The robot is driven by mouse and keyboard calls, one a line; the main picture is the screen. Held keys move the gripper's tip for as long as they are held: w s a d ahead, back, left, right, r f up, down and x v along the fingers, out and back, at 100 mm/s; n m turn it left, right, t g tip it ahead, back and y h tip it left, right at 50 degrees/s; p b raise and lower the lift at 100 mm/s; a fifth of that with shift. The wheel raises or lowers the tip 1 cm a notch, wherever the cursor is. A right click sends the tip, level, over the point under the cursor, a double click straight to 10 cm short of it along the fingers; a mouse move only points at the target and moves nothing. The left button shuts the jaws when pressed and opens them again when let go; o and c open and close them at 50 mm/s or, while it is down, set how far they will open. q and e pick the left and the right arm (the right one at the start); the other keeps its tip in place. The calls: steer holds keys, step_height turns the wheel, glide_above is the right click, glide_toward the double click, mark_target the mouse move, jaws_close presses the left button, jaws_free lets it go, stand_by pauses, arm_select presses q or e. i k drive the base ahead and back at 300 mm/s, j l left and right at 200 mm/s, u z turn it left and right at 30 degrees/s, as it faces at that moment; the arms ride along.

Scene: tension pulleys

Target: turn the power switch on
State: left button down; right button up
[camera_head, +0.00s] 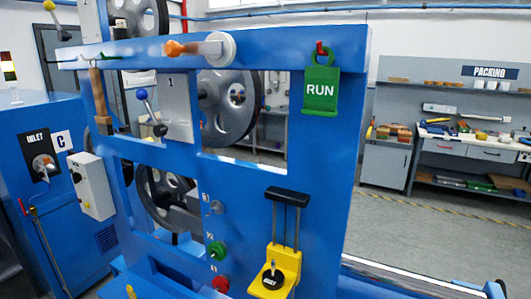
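No control is legibly marked as the power switch. A grey round knob (217,207) sits on the blue machine frame (330,170), above a green button (217,249) and a red button (220,284). The small labels beside them are too small to read. A yellow bracket (268,291) to their right carries a black round dial with a small upright lever (273,268). On the blue cabinet at left is a black INLET plate with a switch-like handle (43,163). A white box (92,187) is mounted beside it. Neither of my grippers is in view.
A green RUN tag (320,88) hangs at the frame's upper right. A packing bench (470,145) stands far right. The grey floor between is clear.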

mark_target(76, 177)
steer(key=u, duration=1.4)
